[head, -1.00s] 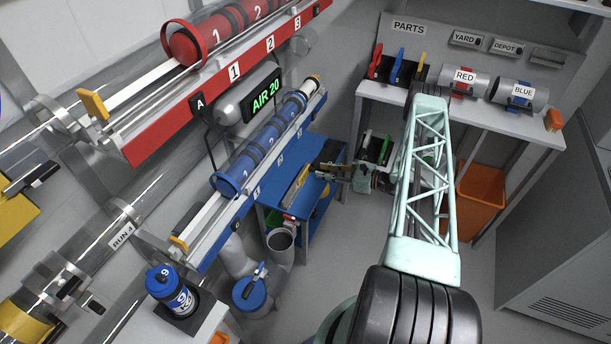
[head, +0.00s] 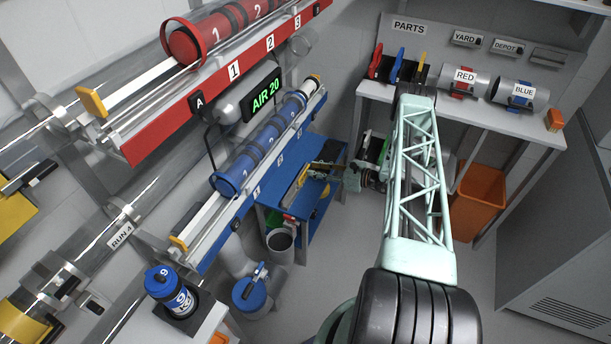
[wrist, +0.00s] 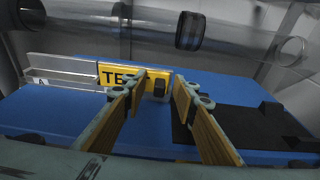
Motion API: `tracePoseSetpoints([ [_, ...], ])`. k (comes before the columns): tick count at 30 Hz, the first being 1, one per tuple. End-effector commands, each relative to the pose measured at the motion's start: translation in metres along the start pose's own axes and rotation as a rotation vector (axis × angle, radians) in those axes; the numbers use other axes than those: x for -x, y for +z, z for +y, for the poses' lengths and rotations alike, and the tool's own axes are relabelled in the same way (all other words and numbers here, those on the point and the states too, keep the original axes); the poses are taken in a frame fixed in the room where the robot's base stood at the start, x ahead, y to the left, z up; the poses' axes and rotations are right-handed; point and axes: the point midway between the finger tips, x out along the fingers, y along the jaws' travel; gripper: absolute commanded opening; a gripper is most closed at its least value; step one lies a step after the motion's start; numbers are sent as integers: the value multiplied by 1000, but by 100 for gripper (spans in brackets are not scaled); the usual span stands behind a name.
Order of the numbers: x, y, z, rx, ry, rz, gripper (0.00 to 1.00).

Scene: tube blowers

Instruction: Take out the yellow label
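The yellow label (wrist: 150,76) stands upright above the blue bench, with black letters starting "TE" and a dark knob at its right end. My left finger hides part of its lettering. Its left side meets a clear and white holder (wrist: 65,72) marked A. My gripper (wrist: 160,84) is open, its two yellow-padded fingers pointing at the label with the knob showing between them. I cannot tell if the fingers touch it. In the head view, my gripper (head: 314,172) is small over the blue bench, beside the label (head: 299,178).
The blue bench (head: 322,205) has a dark mat on its right in the wrist view. A clear pipe (wrist: 240,35) with a black ring crosses behind the label. The blue tube rack (head: 215,247) runs just left of the bench. An orange bin (head: 478,200) stands right.

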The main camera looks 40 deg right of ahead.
Motion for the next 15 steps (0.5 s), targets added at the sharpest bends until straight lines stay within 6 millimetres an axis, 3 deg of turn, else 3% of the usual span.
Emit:
tracePoseSetpoints([
  [3,0,0,0,0,0,0,26],
  [12,0,0,0,0,0,0,0],
  [15,0,0,0,0,0,0,0],
])
